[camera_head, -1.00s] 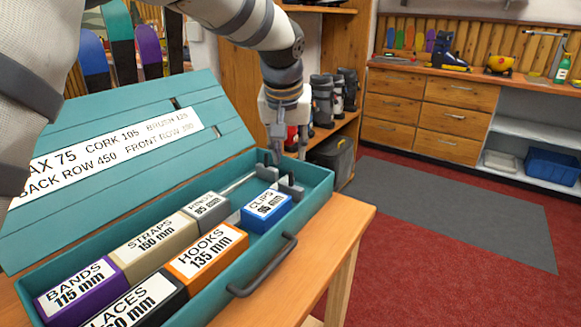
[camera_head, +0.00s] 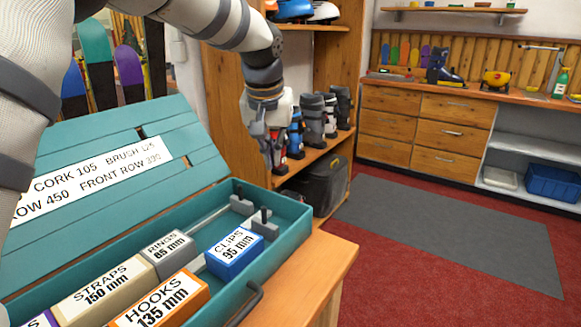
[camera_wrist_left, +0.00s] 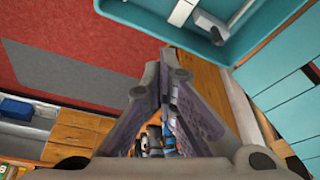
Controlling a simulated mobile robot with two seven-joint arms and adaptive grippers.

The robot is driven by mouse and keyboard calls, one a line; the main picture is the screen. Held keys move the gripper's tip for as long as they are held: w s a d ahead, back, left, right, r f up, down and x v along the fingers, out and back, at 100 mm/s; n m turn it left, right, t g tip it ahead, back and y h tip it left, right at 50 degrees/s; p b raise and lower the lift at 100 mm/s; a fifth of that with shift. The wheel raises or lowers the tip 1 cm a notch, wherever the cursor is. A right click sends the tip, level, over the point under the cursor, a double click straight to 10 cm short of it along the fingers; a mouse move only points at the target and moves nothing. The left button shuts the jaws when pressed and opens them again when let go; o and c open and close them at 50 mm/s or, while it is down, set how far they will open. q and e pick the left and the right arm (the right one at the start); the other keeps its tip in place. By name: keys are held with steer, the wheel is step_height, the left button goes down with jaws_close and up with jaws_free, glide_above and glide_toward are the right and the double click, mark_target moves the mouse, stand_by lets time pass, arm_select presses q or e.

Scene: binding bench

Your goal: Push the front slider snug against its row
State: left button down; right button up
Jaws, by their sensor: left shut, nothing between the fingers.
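The teal box (camera_head: 296,228) holds labelled blocks in two rows. The front slider (camera_head: 264,227), a grey block with a dark upright peg, stands at the far end of the blue CLIPS block (camera_head: 235,254). It looks touching or very close; I cannot tell if a thin gap remains. The back slider (camera_head: 242,204) stands on its rail, well apart from the grey RINGS block (camera_head: 169,252). My left gripper (camera_head: 278,168) is shut and empty, raised beyond the box's far end, clear of both sliders. The left wrist view shows its fingers (camera_wrist_left: 166,72). My right gripper is not in view.
The box's open lid (camera_head: 110,150) bears a printed label. The orange HOOKS block (camera_head: 160,306) and tan STRAPS block (camera_head: 102,294) lie nearer me. A wooden shelf with boots (camera_head: 313,118) stands behind my gripper. The box handle (camera_head: 250,300) sticks out in front.

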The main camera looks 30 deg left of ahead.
mark_target(264, 222)
arm_select(q)
steer(key=x, duration=0.5)
steer(key=s+b+x, duration=0.1)
steer(key=x, duration=0.1)
steer(key=shift+a+f, duration=0.2)
steer(key=shift+f, duration=0.65)
steer(key=s, duration=0.1)
steer(key=s+d+p, duration=0.1)
steer(key=s, duration=0.1)
steer(key=shift+s+d+r+p, duration=0.2)
steer(key=shift+s+r+p, duration=0.1)
steer(key=shift+r+p, duration=0.05)
steer(key=shift+f, duration=0.15)
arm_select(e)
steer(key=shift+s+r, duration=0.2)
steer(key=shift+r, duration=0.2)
